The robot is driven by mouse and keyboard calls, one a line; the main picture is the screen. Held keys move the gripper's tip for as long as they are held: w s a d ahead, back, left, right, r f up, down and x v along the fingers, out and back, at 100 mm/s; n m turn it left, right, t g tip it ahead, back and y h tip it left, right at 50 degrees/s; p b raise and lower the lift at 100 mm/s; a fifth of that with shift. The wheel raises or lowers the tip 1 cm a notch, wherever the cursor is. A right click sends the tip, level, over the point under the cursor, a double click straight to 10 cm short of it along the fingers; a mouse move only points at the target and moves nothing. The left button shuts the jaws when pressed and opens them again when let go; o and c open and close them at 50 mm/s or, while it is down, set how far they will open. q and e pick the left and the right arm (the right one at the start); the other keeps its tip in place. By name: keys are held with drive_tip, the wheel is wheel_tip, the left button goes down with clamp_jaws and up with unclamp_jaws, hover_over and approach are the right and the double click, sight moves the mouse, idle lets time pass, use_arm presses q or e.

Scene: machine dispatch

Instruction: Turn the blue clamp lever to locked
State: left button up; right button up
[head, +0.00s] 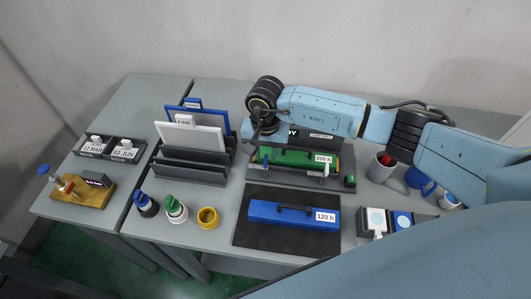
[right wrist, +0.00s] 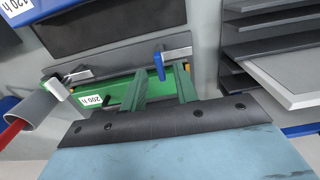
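The blue clamp lever (right wrist: 159,66) sits at one end of the fixture's front bar, with a metal arm beside it. It stands upright in the right wrist view. In the head view it is small at the front left of the green 200 h module (head: 289,157). My right gripper (right wrist: 160,72) is open, its two fingers apart, with the lever showing between their tips; I cannot tell whether they touch it. In the head view my right gripper is mostly hidden below its dark wrist. A second, pale clamp lever (right wrist: 55,87) is at the other end. My left gripper is not in view.
A blue 120 h module (head: 294,215) lies on a dark mat in front. A rack (head: 188,167) with upright panels stands close to the left of the fixture. Mugs (head: 382,168) stand to the right.

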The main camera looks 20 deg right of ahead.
drive_tip(key=shift+f, duration=0.85)
drive_tip(key=shift+c, duration=0.4)
clamp_jaws()
